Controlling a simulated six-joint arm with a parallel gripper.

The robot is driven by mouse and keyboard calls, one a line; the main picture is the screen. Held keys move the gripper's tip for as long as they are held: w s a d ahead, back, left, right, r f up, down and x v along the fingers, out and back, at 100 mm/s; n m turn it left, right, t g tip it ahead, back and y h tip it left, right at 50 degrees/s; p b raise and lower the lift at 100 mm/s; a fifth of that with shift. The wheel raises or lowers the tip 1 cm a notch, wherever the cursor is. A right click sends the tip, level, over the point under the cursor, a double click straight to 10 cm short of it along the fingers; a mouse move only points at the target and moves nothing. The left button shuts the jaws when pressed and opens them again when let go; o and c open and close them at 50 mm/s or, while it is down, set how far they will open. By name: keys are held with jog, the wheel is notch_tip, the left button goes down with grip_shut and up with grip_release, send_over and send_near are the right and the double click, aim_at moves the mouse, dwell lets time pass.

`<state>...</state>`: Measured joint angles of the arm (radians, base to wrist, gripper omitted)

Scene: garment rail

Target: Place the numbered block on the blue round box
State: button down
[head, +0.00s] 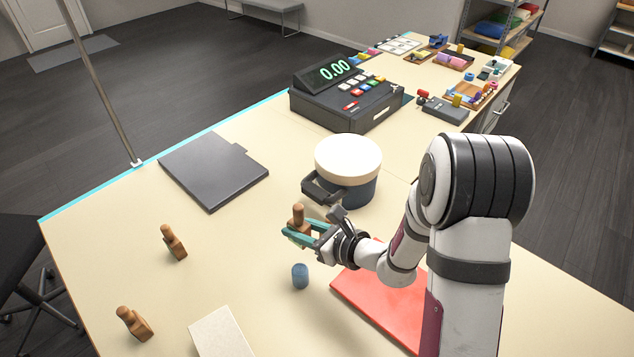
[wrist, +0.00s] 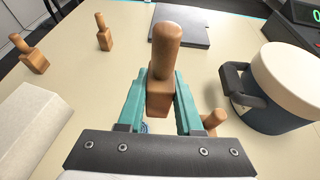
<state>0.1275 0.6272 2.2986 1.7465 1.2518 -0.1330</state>
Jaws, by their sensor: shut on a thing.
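My gripper (head: 300,234) is shut on a wooden block with a peg-like handle (head: 298,215), held upright between teal fingers. In the wrist view, the held block (wrist: 164,60) stands between the fingers (wrist: 160,92). No number shows on it. The blue round box (head: 347,190), with a cream lid (head: 348,157) and a dark side handle, stands just behind and right of my gripper. It also shows at the right of the wrist view (wrist: 275,112). The held block is apart from the box.
Two similar wooden blocks (head: 174,242) (head: 132,323) stand at left; another wooden piece (wrist: 213,121) shows partly beside my right finger. A small blue cylinder (head: 300,276), pale block (head: 221,334), red mat (head: 375,297), grey plate (head: 213,168) and cash register (head: 350,95) are around.

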jog(key=w+d+r+m+t+h, duration=0.1)
jog(key=w+d+r+m+h, duration=0.1)
jog(key=w+d+r, duration=0.4)
jog(key=w+d+r+m+t+h, duration=0.15)
jog(key=w+d, duration=0.25)
jog(key=d, duration=0.4)
jog(key=w+d+r+m+t+h, duration=0.1)
jog(key=w+d+r, duration=0.4)
jog(key=d, duration=0.2)
send_over(340, 176)
jog(key=w+d, duration=0.2)
jog(key=shift+h, duration=0.25)
jog(key=f, duration=0.6)
jog(key=shift+s+a+f, duration=0.1)
jog(key=shift+a, duration=0.15)
jog(key=shift+m, duration=0.25)
jog(key=shift+a+f, duration=0.15)
jog(key=shift+f, duration=0.95)
jog(key=shift+a+f, duration=0.1)
jog(key=shift+f, duration=1)
jog(key=shift+f, duration=0.1)
jog(key=c, duration=0.6)
grip_release()
